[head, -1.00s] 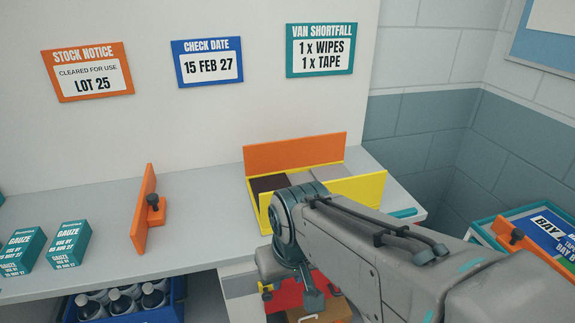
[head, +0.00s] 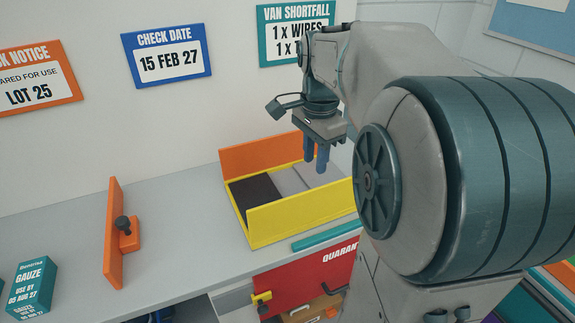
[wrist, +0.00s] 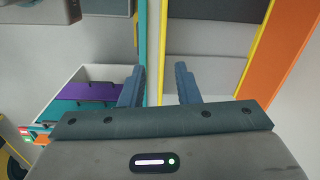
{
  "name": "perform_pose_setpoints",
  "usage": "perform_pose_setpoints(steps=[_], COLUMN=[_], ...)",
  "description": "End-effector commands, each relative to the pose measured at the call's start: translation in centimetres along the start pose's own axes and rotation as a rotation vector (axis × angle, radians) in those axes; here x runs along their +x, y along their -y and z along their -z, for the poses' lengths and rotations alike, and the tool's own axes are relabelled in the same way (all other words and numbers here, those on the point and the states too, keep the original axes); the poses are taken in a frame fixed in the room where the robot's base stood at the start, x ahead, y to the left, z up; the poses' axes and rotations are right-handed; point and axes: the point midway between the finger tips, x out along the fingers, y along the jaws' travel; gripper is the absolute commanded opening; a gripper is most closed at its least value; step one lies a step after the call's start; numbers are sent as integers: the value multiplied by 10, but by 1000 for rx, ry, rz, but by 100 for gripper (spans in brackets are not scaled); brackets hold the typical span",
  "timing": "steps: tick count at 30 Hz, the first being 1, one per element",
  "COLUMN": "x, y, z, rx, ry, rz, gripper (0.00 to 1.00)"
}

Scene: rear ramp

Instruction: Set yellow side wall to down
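The yellow side wall (head: 298,206) stands upright along the front of a shallow yellow-rimmed tray on the grey counter. In the wrist view it is a thin yellow line (wrist: 162,50), seen nearly edge-on. My gripper (head: 316,168) points down with blue fingers, above the tray's right part and apart from the yellow wall as far as I can tell. In the wrist view my gripper (wrist: 159,84) is open, with nothing between its fingers. An orange wall (head: 265,152) stands upright at the tray's back.
A teal strip (head: 323,235) runs along the counter edge in front of the tray. An orange upright with a dark knob (head: 115,235) stands left of the tray. A gauze box (head: 33,282) is farther left. A red panel (head: 300,285) is below. The counter (head: 175,220) between is clear.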

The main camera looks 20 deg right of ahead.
Motion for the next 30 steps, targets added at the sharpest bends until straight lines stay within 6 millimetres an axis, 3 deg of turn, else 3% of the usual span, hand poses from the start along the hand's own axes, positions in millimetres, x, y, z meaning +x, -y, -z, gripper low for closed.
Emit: perform_pose_setpoints(steps=[4,8,21,30], x=[-6,4,92,127], y=[5,5,3,3], z=[12,13,12,12], rx=[111,130,126,125], ry=[6,8,9,7], rz=[-18,-23,-24,-19], gripper=[29,29,29,29])
